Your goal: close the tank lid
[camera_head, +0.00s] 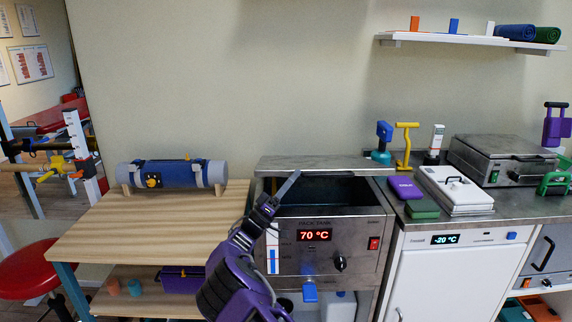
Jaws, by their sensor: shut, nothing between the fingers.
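The pack tank (350,225) is a steel box with a red 70 °C display. Its grey metal lid (335,164) shows as a flat slab above the back of the tank. The lid is open, and the dark inside of the tank shows below and in front of it. My gripper (295,177) is shut and empty. It points up and to the right over the left part of the opening, with its tip close to the lid's lower edge. I cannot tell whether it touches the lid. My arm hides the tank's left front.
A wooden table (110,235) with a blue roll (180,173) stands left of the tank. Right of it, a steel counter (400,190) holds a purple pack (404,188), a white case (455,188) and a closed grey appliance (500,155). A shelf (460,40) hangs above.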

